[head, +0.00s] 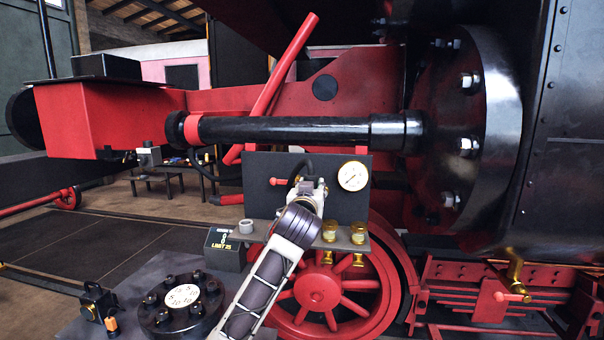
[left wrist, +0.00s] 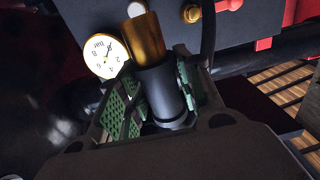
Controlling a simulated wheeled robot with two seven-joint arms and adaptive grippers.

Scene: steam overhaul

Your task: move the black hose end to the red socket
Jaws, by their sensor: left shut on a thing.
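My left gripper (head: 308,190) is in front of the dark panel (head: 262,168), left of the pressure gauge (head: 353,176). In the left wrist view its green-padded fingers (left wrist: 155,95) are shut on the black hose end (left wrist: 160,92), a black cylinder with a brass collar and pale tip. I cannot tell whether the tip touches anything. A black hose (left wrist: 208,35) runs beside the fingers. A small red fitting (head: 278,181) that looks like the red socket sticks out of the panel, left of my gripper. Red parts also show at the wrist view's upper right (left wrist: 263,43). My right gripper is out of view.
Two brass oil cups (head: 329,231) (head: 358,232) stand on the ledge below the gauge. A black box (head: 225,246) and a grey ring (head: 246,226) are left of them. A round black flange (head: 180,299) lies at the lower left. A thick black cylinder rod (head: 290,130) crosses above the panel.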

